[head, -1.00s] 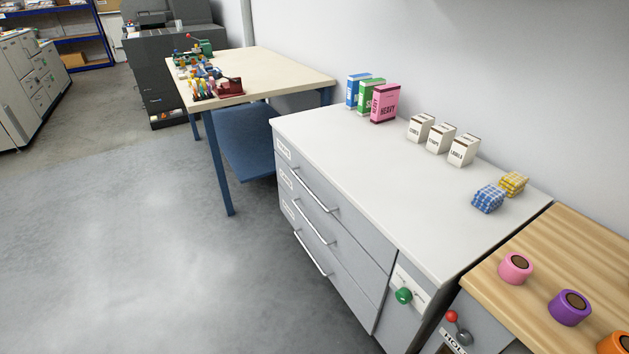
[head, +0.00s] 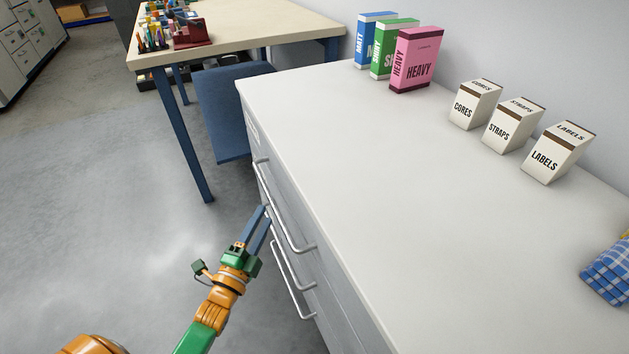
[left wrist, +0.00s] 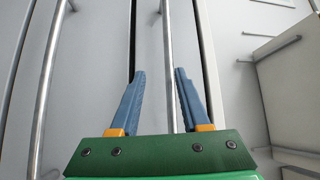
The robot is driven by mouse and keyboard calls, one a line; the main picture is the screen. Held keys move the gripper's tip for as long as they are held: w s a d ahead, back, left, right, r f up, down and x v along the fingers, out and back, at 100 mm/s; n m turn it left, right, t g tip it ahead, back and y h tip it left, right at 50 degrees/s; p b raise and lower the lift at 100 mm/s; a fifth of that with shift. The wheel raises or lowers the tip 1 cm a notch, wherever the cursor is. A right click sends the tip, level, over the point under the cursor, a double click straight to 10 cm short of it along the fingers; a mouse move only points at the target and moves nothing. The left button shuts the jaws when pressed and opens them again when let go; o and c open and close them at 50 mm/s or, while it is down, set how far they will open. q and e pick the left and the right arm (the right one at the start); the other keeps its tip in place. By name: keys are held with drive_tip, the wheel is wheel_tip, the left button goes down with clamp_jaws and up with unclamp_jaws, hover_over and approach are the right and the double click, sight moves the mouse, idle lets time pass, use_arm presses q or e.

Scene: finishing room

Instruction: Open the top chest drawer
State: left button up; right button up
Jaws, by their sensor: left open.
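The grey chest (head: 330,270) has a pale top, with drawer fronts facing left and long silver bar handles. The top drawer handle (head: 289,232) runs along the front just under the chest top. My left gripper (head: 266,212) is open, its two blue fingers reaching to this handle. In the left wrist view the fingers (left wrist: 160,75) stand on either side of a silver bar (left wrist: 168,45), which lies closer to the right finger; contact cannot be told. Another bar (left wrist: 48,90) runs to the left of the fingers. The drawers look shut. My right gripper is out of view.
On the chest top stand blue, green and pink boxes (head: 415,62), several white labelled cartons (head: 508,125) and a blue checked cloth bundle (head: 608,270). A wooden table (head: 260,32) with blue legs stands behind the chest. The floor left of the chest is clear.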

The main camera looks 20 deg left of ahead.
sight(271, 197)
use_arm(q)
drive_tip(key=w, duration=0.1)
drive_tip(key=w+r, duration=0.1)
drive_tip(key=w, duration=0.1)
drive_tip(key=w+r, duration=0.1)
drive_tip(key=w, duration=0.1)
drive_tip(key=shift+w+a+b, duration=0.15)
drive_tip(key=shift+a+b, duration=0.05)
drive_tip(key=shift+b, duration=0.1)
drive_tip(key=shift+w, duration=0.25)
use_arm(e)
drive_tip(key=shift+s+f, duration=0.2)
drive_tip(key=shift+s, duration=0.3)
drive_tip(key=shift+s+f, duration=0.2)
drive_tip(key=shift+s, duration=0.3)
use_arm(q)
clamp_jaws()
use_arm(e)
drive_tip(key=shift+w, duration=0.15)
use_arm(q)
drive_tip(key=shift+r, duration=0.1)
